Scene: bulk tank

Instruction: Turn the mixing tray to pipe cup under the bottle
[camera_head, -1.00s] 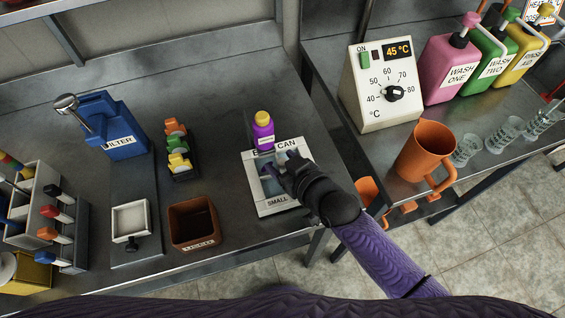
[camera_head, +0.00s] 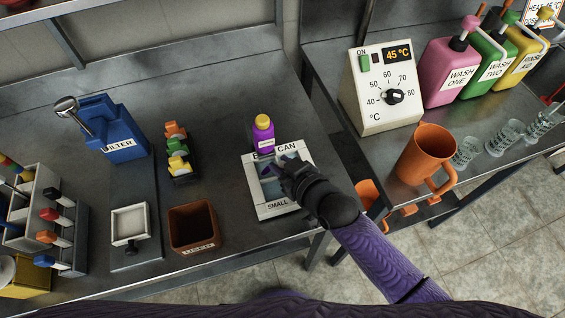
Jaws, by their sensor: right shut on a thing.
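The piece I take as the mixing tray is a white square panel (camera_head: 301,198) marked "CAN" and "SMALL", with a grey-blue middle, on the metal bench. A purple bottle (camera_head: 263,139) with a yellow cap stands upright at its far edge, covering part of the lettering. My right gripper (camera_head: 273,170) reaches in from the right, low over the panel's middle. It is shut on a part there, which its dark fingers mostly hide. I cannot make out a separate pipe cup. My left gripper is not in view.
An orange jug (camera_head: 427,153) and a heater box (camera_head: 381,85) are on the right bench. A gap separates the benches.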

